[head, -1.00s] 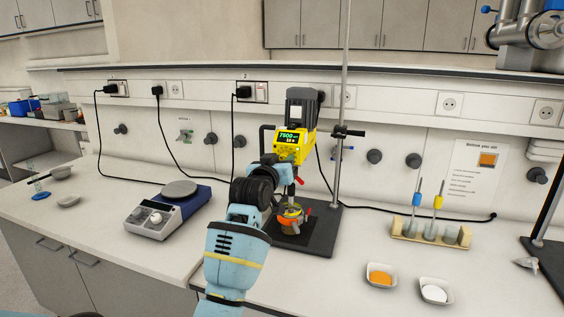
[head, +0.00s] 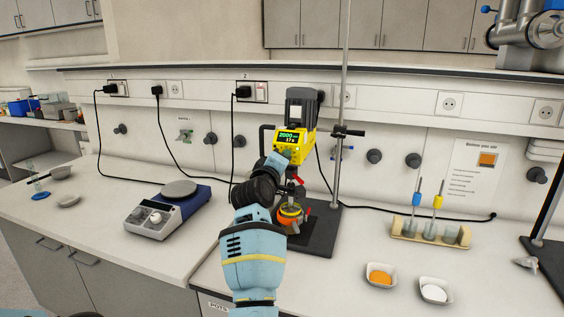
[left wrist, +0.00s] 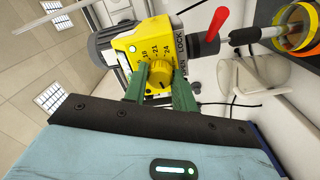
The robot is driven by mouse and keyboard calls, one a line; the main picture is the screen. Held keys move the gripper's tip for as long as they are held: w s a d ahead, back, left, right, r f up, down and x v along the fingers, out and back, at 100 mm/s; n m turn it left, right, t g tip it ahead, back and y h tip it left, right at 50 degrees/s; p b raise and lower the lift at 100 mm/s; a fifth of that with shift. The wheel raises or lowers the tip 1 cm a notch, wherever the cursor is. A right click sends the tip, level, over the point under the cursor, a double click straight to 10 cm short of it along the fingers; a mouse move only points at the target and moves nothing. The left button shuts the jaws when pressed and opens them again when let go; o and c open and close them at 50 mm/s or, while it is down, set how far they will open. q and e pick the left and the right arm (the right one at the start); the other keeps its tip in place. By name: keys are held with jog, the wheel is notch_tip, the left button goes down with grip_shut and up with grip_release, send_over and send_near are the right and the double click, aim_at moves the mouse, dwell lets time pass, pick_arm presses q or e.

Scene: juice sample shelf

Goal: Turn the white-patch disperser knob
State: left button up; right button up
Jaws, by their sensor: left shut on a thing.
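The yellow disperser (head: 296,143) with a dark motor top hangs on a stand over the bench. Its display (head: 290,135) reads about 2000. In the left wrist view its yellow knob (left wrist: 162,76) sits beside a printed scale with 18, 21 and 24. My left gripper (left wrist: 161,80) has its green fingers on both sides of this knob and is shut on it. In the head view my left gripper (head: 282,162) is at the disperser's lower front, and the wrist hides part of it. My right gripper is not in view.
A red lever (left wrist: 216,24) is close by the knob. An orange-banded vessel (head: 290,214) stands on the black stand base (head: 318,238). A hotplate (head: 165,212) is to the left. A tool rack (head: 430,237) and two dishes with orange (head: 381,275) and white (head: 434,292) contents are right.

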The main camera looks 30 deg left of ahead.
pick_arm(q)
jog(key=shift+n, duration=1.9)
jog(key=o, duration=1)
